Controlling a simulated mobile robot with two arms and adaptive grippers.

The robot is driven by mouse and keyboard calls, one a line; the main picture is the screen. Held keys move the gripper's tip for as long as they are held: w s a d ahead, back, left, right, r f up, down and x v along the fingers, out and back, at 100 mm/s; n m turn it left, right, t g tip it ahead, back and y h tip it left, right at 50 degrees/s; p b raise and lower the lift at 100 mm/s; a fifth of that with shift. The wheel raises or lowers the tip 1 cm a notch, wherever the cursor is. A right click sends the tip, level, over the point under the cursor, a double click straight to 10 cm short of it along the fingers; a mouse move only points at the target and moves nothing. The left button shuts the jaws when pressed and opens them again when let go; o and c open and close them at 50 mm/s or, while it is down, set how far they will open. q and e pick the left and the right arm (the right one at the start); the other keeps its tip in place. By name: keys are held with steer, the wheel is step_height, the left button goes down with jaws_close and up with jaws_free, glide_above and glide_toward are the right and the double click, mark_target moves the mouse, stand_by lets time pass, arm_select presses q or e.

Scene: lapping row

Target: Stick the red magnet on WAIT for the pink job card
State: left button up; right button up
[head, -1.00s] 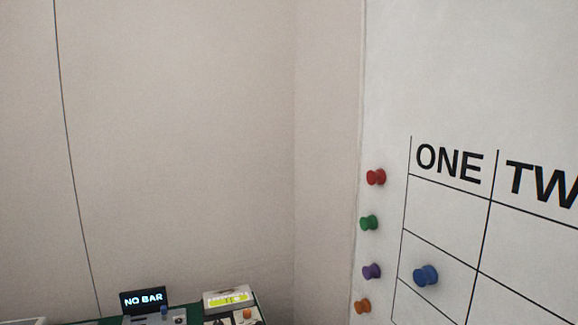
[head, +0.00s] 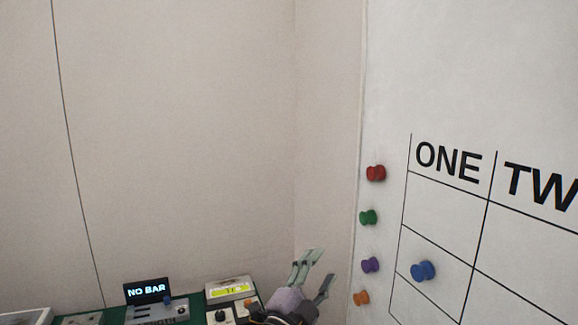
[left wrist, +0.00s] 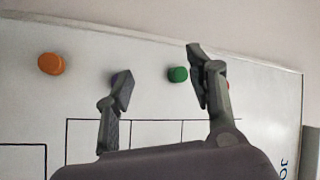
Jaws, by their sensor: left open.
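The red magnet (head: 376,173) is on the whiteboard (head: 450,70), at the top of a column of magnets left of the ruled grid. My left gripper (head: 319,267) is open and empty, low and left of that column in the head view. In the left wrist view its two fingers (left wrist: 158,75) spread in front of the board. The red magnet (left wrist: 226,86) shows there as a sliver, mostly hidden behind the right finger. No WAIT label or pink job card is in view. My right gripper is not in view.
Below the red magnet are green (head: 368,217), purple (head: 370,264) and orange (head: 361,298) magnets. A blue magnet (head: 423,271) sits in the grid under ONE. A display reading NO BAR (head: 148,291) and a box with a lit screen (head: 230,289) stand at the bottom left.

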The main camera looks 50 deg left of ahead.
mark_target(370, 171)
arm_select(q)
steer(key=s+d+r+m+h, duration=0.1)
steer(key=d+r+m+h, duration=0.1)
steer(key=r+m+h, duration=0.9)
steer(key=d+r+m+h, duration=0.2)
steer(key=r+m+h, duration=0.6)
steer(key=m, duration=0.5)
steer(key=s+a+r+m+g+y, duration=0.4)
steer(key=a+m+g+y, duration=0.1)
steer(key=a+m+y, duration=0.25)
steer(key=shift+h, duration=0.35)
steer(key=p+x, duration=0.9)
steer(key=x, duration=0.7)
steer(key=shift+w+a+r, duration=0.1)
steer(key=shift+a+r, duration=0.05)
steer(key=shift+a, duration=0.05)
steer(key=shift+p+x, duration=0.4)
steer(key=shift+x, duration=0.35)
steer(key=shift+f, duration=0.2)
